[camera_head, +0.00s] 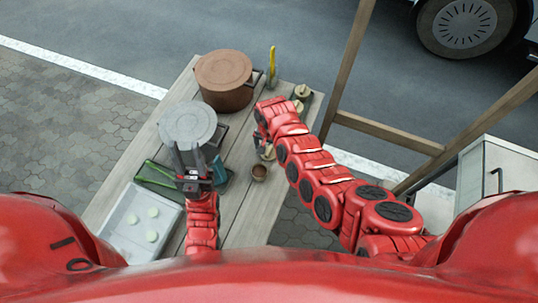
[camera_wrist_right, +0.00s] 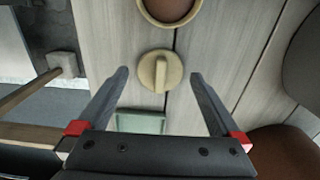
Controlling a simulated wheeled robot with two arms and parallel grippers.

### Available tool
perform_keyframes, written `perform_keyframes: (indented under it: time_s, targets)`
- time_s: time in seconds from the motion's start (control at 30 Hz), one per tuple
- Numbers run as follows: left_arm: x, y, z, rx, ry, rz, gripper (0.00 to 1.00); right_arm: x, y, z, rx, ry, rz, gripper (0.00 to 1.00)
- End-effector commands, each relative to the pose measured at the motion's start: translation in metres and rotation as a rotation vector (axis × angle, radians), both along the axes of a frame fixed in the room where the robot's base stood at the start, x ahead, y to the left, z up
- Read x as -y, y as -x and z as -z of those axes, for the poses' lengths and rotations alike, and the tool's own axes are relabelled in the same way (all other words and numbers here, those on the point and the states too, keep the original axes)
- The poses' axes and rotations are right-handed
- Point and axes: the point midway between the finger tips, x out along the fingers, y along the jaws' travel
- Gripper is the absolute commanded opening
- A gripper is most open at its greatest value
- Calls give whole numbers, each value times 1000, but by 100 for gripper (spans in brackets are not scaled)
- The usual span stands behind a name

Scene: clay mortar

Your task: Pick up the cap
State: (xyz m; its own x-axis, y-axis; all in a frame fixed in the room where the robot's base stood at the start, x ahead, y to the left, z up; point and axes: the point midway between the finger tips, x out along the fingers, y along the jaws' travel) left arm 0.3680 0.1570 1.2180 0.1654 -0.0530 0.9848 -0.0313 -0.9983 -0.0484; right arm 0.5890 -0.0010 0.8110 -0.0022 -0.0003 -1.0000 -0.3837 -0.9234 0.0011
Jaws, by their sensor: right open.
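The cap, which I take to be the round tan piece with a raised ridge across its top (camera_wrist_right: 160,70), lies on the wooden table between my right gripper's fingers in the right wrist view. In the head view it is a small tan shape (camera_head: 267,153) partly hidden beside my right gripper. My right gripper (camera_wrist_right: 158,76) is open, one finger on each side of the cap, with gaps showing on both sides. My left gripper (camera_head: 189,160) is at the near edge of a grey round piece (camera_head: 188,123); whether its fingers hold it is unclear.
A small brown cup (camera_head: 259,173) stands close to the cap. A brown pot (camera_head: 224,80) stands at the table's far end, by a yellow-handled tool (camera_head: 271,66) and a dark tray (camera_head: 302,102) with tan pieces. A pale tray (camera_head: 128,225) with several light discs lies near left.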

Motion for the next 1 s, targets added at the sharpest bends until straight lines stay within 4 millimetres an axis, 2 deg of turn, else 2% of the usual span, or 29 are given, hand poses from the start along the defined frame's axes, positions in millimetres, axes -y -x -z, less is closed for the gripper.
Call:
perform_keyframes:
  time_s: [0.03, 0.07, 0.3, 0.7, 1.0]
  targets:
    - [0, 0, 11, 0, 0, 0, 37, 0, 1, 13, -2, 0, -1, 100]
    - [0, 0, 12, 0, 0, 0, 37, 0, 0, 15, -1, 0, 0, 100]
    - [0, 0, 9, 0, 0, 0, 37, 0, -1, 12, 3, -1, 1, 98]
    - [0, 0, 9, 0, 0, 0, 37, 0, -1, 12, 2, 0, 1, 27]
    - [0, 0, 7, 0, 0, 0, 37, 0, 0, 10, 2, 0, 1, 26]
